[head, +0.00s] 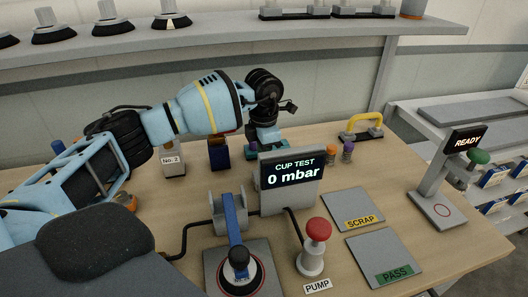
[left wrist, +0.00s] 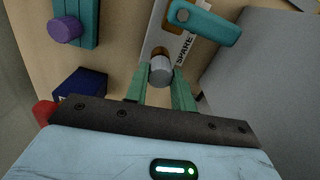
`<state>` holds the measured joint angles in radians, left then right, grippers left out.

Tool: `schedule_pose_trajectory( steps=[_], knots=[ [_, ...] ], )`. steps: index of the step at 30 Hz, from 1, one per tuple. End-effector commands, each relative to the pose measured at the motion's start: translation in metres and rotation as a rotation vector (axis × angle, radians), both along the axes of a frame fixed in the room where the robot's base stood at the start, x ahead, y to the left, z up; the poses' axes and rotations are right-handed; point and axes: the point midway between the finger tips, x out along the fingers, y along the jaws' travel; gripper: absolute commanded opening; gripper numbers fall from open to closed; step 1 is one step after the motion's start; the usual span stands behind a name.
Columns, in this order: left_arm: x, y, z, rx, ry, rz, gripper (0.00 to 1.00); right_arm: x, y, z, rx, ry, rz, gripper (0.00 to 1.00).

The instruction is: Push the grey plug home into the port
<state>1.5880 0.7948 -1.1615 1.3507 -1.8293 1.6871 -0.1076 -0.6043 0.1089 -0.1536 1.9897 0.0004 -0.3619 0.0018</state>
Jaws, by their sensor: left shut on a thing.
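The grey plug (left wrist: 160,72) is a short cylinder between the green fingertips of my left gripper (left wrist: 161,84), which is shut on it. A brown round part, perhaps the port, shows just beyond the plug at the edge of the pale plate marked SPARE (left wrist: 184,48). I cannot tell how deep the plug sits. In the head view my left gripper (head: 264,121) is behind the CUP TEST display, and the plug is hidden there. My right gripper is not in view.
A teal lever (left wrist: 205,22) lies beside the plug on the plate. A teal block with a purple knob (left wrist: 66,29) and a dark blue block (left wrist: 80,86) stand left of my fingers. The CUP TEST display (head: 290,178) stands close in front. The PUMP button (head: 317,230) is nearer.

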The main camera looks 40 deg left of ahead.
Motion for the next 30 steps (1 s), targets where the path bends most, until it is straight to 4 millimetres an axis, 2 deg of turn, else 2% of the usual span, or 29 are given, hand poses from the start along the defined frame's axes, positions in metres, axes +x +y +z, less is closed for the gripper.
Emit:
schedule_pose_trajectory(
  steps=[12, 13, 18, 30],
  knots=[
    [0.000, 0.000, -0.013, 0.000, 0.000, 0.000, 0.03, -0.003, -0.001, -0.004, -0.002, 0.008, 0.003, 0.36],
    [0.000, 0.000, -0.013, 0.001, -0.001, 0.000, 0.29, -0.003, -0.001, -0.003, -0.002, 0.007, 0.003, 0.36],
    [0.000, 0.000, -0.012, 0.000, 0.000, 0.000, 0.51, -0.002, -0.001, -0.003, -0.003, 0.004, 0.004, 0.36],
    [0.000, 0.000, -0.012, 0.000, 0.000, 0.000, 0.51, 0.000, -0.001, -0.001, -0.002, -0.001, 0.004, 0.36]
  ],
)
